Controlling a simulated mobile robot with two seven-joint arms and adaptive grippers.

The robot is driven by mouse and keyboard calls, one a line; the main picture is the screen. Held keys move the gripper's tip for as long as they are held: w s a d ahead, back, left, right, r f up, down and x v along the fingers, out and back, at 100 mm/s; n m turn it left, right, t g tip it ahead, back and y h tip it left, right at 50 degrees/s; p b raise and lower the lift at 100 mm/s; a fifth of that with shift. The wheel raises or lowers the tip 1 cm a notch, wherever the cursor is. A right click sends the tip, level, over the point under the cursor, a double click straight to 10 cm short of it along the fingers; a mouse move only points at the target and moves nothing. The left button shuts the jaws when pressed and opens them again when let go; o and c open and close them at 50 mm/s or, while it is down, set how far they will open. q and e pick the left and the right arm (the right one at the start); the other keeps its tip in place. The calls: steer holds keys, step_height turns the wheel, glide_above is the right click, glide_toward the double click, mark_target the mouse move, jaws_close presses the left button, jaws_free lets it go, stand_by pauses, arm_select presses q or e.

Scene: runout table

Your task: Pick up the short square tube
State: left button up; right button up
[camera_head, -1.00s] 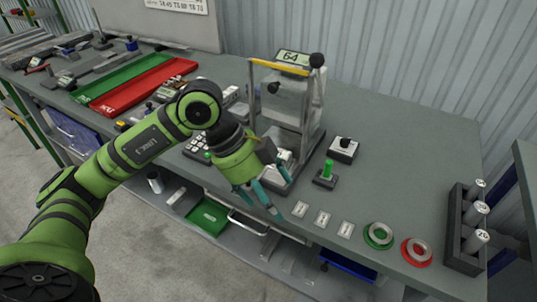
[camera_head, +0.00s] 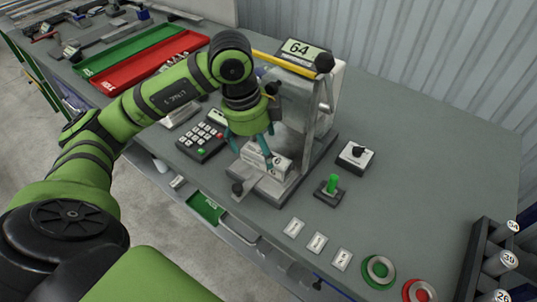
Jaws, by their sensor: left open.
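My left gripper (camera_head: 254,151) is open, pointing down over the base of the test stand (camera_head: 300,120) with the "64" display. Its teal fingers are just above or at a pale grey block (camera_head: 275,161) on that base. The block may be the short square tube, but I cannot tell for sure, since the gripper partly hides it. Whether the fingers touch it is also unclear. My right gripper is not in view.
A keypad box (camera_head: 201,139) stands left of the stand. A green button (camera_head: 331,186) and a black-knobbed box (camera_head: 355,155) are on its right. Green and red rings (camera_head: 379,270) and a dark rack (camera_head: 483,262) lie front right. The back right table is clear.

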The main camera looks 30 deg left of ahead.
mark_target(262, 159)
arm_select(q)
steer(key=f, duration=0.1)
steer(key=f+p, duration=0.1)
steer(key=f, duration=0.1)
steer(key=shift+w+d+f, duration=0.1)
steer(key=shift+w+f, duration=0.2)
steer(key=shift+w, duration=0.1)
steer(key=shift+w+f+p, duration=0.2)
steer(key=shift+f+p, duration=0.1)
steer(key=shift+f, duration=0.35)
steer(key=c, duration=1.4)
steer(key=shift+s, duration=0.1)
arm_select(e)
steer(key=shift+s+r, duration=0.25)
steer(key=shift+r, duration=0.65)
